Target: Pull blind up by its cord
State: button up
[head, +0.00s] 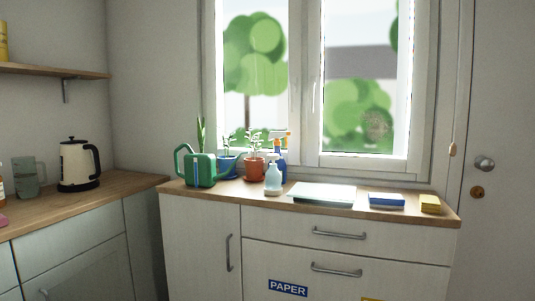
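A thin light cord (456,80) hangs straight down the wall to the right of the window. A small tan pull knob (453,149) is at its lower end, a little left of the door handle. The window (298,80) shows trees outside through both panes. No blind cloth shows across the visible glass, and the top of the window is cut off by the picture's edge. My gripper is not in view.
A cabinet (200,228) with a wooden top stands below the window, holding a green watering can (197,170), pots, bottles, papers (322,194) and boxes. A door with a handle (484,163) is at right. A counter with a kettle (76,166) is at left.

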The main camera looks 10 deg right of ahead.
aim_at(453, 152)
jog(key=z, duration=1.55)
